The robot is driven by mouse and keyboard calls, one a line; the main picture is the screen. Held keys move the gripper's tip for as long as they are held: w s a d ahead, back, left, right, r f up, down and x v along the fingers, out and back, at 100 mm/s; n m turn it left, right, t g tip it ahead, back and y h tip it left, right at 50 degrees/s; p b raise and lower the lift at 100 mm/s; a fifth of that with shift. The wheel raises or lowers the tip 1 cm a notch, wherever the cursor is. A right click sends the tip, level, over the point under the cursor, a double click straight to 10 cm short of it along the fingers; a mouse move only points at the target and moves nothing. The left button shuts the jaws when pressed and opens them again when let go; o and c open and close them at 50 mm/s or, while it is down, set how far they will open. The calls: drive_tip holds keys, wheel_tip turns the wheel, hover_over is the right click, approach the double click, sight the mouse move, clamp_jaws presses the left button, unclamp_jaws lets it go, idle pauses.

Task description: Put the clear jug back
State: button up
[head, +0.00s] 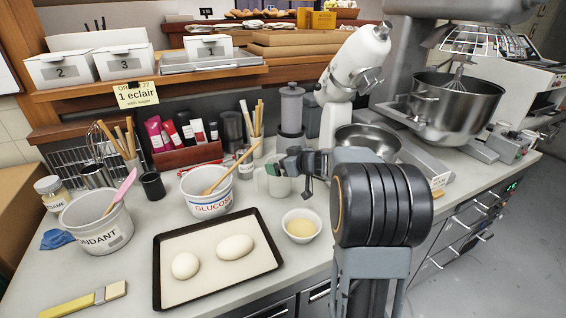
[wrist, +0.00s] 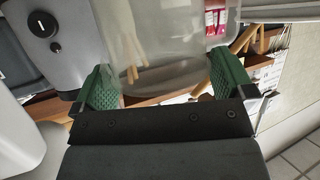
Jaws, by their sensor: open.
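The clear jug (head: 280,186) stands on the counter in the head view, right of the GLUCOSE tub and partly hidden by my gripper (head: 285,168). In the wrist view the jug (wrist: 170,35) is a large see-through body in front of and between the green finger pads. My gripper (wrist: 165,82) is open, with one pad toward each side of the jug. I cannot tell whether either pad touches it.
The GLUCOSE tub (head: 207,203) stands close left of the jug, and a small bowl (head: 301,226) in front. A grey cylindrical device (head: 291,108) and a white mixer (head: 352,65) stand behind. A baking tray (head: 165,290) with dough fills the front counter.

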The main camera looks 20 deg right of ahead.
drive_tip(key=b+v, duration=0.1)
drive_tip(key=v, duration=1.1)
drive_tip(key=shift+b, duration=0.3)
drive_tip(key=shift+r, duration=0.15)
